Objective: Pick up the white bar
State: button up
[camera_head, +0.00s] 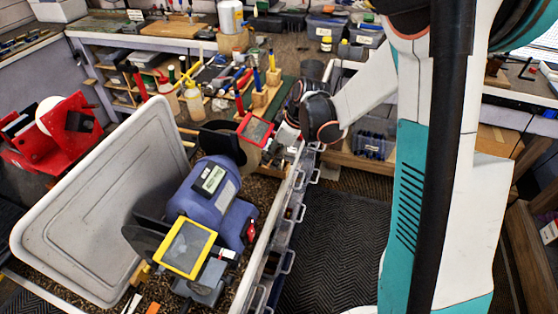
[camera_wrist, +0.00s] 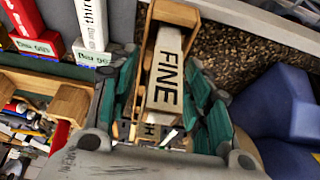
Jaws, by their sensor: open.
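In the wrist view, a whitish bar (camera_wrist: 167,72) marked "FINE" lies in a wooden holder (camera_wrist: 180,14) with raised sides. My gripper (camera_wrist: 160,64) is open, with one teal-padded finger on each side of the bar. I cannot tell whether either finger touches it. Another white bar (camera_wrist: 92,20) with a green-lettered end stands to the upper left, outside the fingers. In the head view, my arm reaches to the bench beyond the grinder; its end is small there, and I cannot make out the bar.

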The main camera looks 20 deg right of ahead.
jog(key=shift+a+f, duration=0.1)
jog(key=shift+f, duration=0.2)
jog(key=shift+r, duration=0.1)
grip_shut()
